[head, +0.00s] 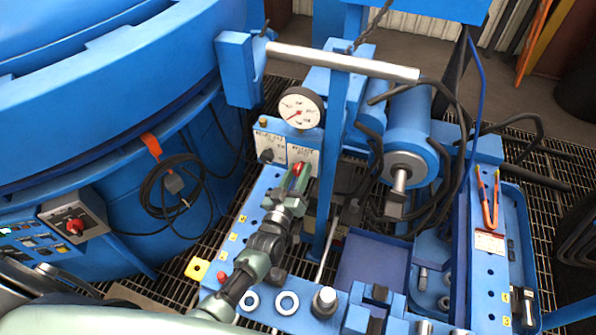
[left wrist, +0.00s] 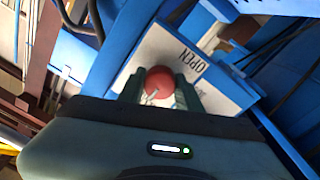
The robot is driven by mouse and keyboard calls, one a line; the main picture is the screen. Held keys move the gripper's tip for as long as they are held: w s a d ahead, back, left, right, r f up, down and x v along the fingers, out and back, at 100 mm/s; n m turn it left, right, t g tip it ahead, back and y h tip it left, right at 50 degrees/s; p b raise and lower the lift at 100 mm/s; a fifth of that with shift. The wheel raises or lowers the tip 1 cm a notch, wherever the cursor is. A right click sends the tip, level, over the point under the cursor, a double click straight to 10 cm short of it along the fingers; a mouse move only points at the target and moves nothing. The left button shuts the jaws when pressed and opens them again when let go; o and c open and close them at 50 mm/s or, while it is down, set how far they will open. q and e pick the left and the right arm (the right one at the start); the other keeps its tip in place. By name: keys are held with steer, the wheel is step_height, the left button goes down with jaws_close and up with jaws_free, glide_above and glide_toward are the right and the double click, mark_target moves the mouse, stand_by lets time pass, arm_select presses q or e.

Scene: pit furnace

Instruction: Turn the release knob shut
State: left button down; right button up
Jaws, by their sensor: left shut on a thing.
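The release knob is red and sits on a white label plate below the pressure gauge. In the head view the knob (head: 299,168) shows just past my left gripper (head: 296,178). In the left wrist view the red knob (left wrist: 159,83) sits between the two fingers of my left gripper (left wrist: 160,92), which is shut on it. The label plate (left wrist: 150,52) behind it reads "OPEN" at the upper right of the knob. My right gripper is not seen in either view.
A round gauge (head: 300,108) stands just above the knob. A second, dark knob (head: 266,155) is to its left. A blue upright post (head: 333,160) stands close at the right. The large blue furnace (head: 120,80) fills the left.

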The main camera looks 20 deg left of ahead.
arm_select(q)
steer(key=c, duration=1)
jaws_free()
steer(key=s, duration=0.7)
steer(key=shift+s+f, duration=0.2)
steer(key=shift+s, duration=0.2)
steer(key=shift+a, duration=0.1)
